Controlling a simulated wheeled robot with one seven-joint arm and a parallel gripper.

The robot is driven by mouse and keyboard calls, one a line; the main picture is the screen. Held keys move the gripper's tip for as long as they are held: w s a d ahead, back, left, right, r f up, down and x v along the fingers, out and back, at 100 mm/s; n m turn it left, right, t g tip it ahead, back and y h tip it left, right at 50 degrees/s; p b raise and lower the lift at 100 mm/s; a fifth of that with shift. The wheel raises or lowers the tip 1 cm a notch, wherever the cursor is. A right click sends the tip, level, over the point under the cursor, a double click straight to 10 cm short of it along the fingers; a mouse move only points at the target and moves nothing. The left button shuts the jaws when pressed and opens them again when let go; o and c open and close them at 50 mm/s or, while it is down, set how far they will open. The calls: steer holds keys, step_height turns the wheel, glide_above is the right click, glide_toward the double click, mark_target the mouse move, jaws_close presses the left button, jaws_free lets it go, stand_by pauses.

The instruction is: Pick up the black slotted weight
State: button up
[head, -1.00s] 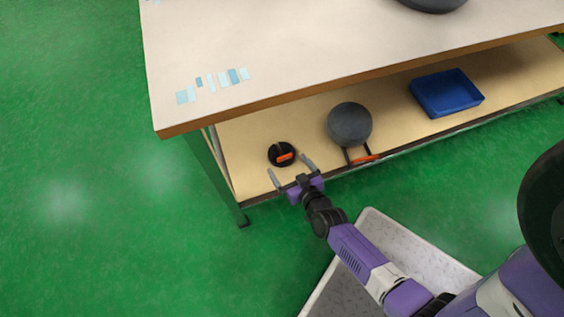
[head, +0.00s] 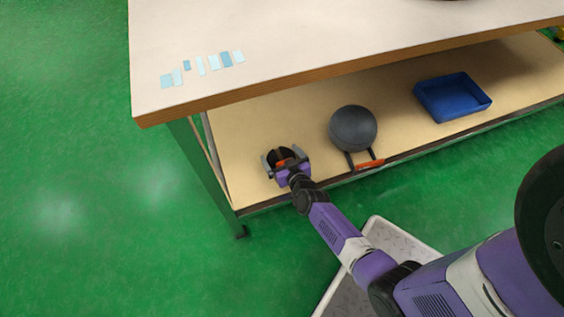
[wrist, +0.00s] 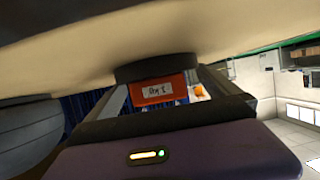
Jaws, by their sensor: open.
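The black slotted weight (head: 277,154) is a dark disc with an orange part, lying on the lower shelf of the bench near its left end. My gripper (head: 282,155) is open, with one finger on either side of the weight. I cannot tell whether the fingers touch it. My gripper partly hides the weight in the head view.
A blue bin (head: 453,97) is farther right. The bench top (head: 300,40) overhangs the shelf. A green leg (head: 205,170) stands close on the left.

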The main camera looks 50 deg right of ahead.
steer(key=c, duration=1.7)
steer(key=shift+w+r, duration=0.1)
steer(key=shift+r, duration=0.05)
steer(key=shift+c, duration=0.3)
